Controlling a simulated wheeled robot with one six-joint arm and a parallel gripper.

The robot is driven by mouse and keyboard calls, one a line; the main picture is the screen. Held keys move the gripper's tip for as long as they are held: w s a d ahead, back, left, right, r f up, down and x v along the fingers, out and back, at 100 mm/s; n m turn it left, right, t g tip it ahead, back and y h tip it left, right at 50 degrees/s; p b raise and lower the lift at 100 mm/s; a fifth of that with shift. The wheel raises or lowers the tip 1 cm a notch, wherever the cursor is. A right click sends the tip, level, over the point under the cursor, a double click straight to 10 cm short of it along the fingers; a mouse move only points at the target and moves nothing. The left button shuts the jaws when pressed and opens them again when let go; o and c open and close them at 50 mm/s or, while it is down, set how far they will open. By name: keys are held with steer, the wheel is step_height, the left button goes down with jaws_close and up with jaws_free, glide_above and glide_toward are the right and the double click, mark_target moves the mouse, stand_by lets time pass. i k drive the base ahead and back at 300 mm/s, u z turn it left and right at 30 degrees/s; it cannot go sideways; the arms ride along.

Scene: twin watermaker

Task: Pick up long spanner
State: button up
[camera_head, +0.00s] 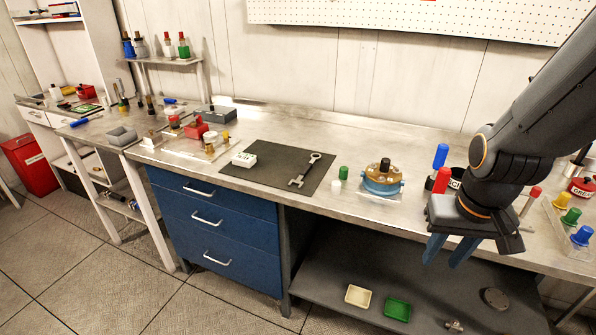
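A grey metal spanner (304,171) with a ring-shaped far end lies on a dark mat (263,173) on the metal workbench. It is the only spanner I can make out clearly, and nothing hides it. My gripper (446,251) hangs at the right, in front of the bench's front edge, with its bluish fingers pointing down. The fingers are apart and nothing shows between them. The gripper is well to the right of the spanner and does not touch it.
A white box (244,159) lies on the mat left of the spanner. A blue-and-brown round device (382,180) and a green-capped bottle (343,173) stand between mat and gripper. Red (441,181) and blue (440,156) cylinders stand beside my arm. The bench behind the mat is clear.

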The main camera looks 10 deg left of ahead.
mark_target(305, 169)
steer(key=k, duration=0.45)
steer(key=u, duration=2.15)
steer(key=i, duration=1.85)
steer(key=z, duration=2)
